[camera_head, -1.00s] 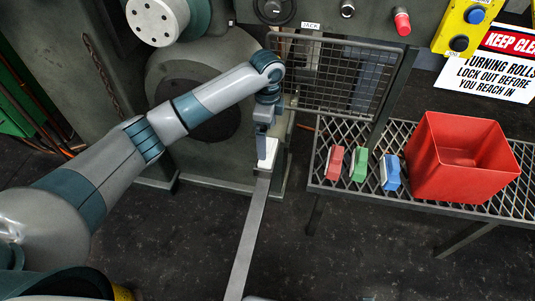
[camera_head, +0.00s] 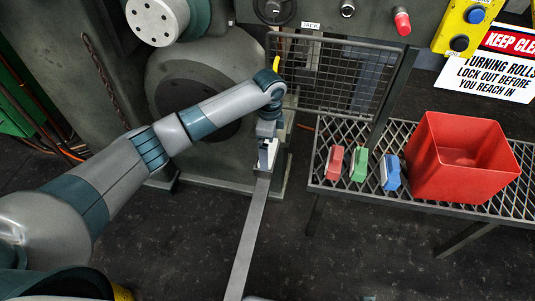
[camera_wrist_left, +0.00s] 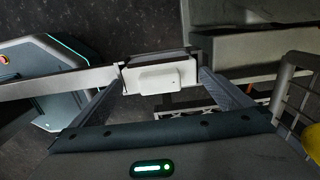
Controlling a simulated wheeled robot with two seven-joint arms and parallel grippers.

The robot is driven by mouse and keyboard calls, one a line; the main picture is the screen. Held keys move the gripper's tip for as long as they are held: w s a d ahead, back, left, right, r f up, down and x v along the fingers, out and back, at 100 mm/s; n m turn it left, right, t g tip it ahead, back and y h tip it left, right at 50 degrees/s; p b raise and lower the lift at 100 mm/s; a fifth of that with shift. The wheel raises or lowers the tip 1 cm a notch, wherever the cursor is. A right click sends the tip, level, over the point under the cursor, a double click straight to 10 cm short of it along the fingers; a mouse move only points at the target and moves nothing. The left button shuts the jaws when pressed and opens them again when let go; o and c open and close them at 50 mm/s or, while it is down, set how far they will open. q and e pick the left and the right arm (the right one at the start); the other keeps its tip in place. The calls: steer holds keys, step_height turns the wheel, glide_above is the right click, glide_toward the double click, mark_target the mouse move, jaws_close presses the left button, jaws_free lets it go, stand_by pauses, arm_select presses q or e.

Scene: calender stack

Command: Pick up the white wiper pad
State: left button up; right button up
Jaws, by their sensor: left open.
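The white wiper pad (camera_head: 267,149) sits at the far end of a long grey metal bar (camera_head: 249,235), beside the machine. It also shows in the left wrist view (camera_wrist_left: 160,79), as a pale block with a darker edge behind it. My left gripper (camera_head: 268,160) is over the pad and hides part of it in the head view. In the left wrist view my left gripper (camera_wrist_left: 162,82) is open, with one finger on each side of the pad. I cannot tell whether either finger touches it. My right gripper is not in view.
A mesh guard (camera_head: 335,78) stands close behind and to the right of my left gripper. Red (camera_head: 335,162), green (camera_head: 359,165) and blue (camera_head: 389,172) pads lie on a grated table (camera_head: 430,205) beside a red bin (camera_head: 465,160). The dark floor between looks clear.

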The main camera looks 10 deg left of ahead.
arm_select(q)
steer(key=c, duration=0.7)
steer(key=shift+c, duration=1)
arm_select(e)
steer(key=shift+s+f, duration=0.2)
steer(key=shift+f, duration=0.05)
arm_select(q)
steer(key=shift+r, duration=0.2)
steer(key=shift+r, duration=0.6)
step_height(320, 180, up, 6)
steer(key=shift+w+f, duration=0.1)
steer(key=shift+f, duration=0.05)
steer(key=s+p, duration=0.1)
steer(key=s, duration=1.7)
steer(key=shift+f, duration=0.15)
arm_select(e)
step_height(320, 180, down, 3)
arm_select(q)
steer(key=shift+s, duration=0.1)
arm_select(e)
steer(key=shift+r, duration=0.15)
